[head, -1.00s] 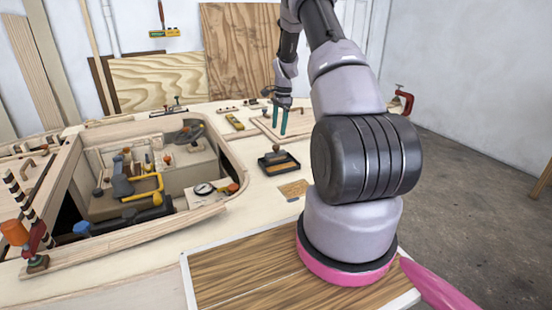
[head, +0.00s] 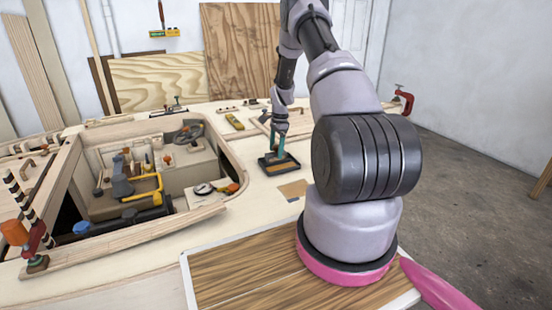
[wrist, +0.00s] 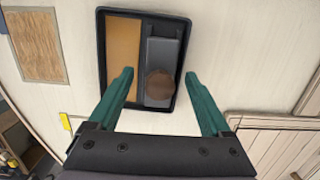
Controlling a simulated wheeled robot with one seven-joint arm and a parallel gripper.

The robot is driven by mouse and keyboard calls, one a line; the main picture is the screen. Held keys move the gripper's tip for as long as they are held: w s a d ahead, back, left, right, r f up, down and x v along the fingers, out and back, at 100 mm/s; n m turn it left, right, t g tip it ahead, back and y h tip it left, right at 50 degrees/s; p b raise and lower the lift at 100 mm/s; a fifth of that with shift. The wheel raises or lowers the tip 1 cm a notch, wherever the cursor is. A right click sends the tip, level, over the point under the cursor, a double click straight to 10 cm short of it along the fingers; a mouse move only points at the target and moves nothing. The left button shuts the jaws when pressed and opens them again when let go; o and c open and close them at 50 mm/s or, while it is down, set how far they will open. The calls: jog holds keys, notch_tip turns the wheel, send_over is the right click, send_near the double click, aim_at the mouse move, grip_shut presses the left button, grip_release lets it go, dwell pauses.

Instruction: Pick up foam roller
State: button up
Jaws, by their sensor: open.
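A black tray (head: 290,170) lies on the pale plywood deck; in the wrist view the tray (wrist: 101,50) shows a tan strip along its left side. In its right side lies a dark grey piece (wrist: 164,50) with a round brown knob (wrist: 160,86), which appears to be the foam roller. My gripper (head: 277,152) is above the tray, pointing down. In the wrist view its two green fingers (wrist: 158,78) are open and apart, with the knob between the tips and nothing held. In the head view the gripper hides most of the roller.
A sunken cockpit (head: 150,180) with a raised wooden rim lies left of the tray. A brown wood patch (head: 293,189) is just in front of the tray. A red clamp (head: 403,100) stands at the right edge.

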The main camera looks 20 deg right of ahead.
aim_at(276, 146)
grip_shut()
jog(key=shift+r, duration=0.15)
notch_tip(276, 146, up, 10)
jog(key=shift+f, duration=0.1)
dwell(0.3)
jog(key=c, duration=1.1)
grip_release()
jog(key=shift+c, duration=0.9)
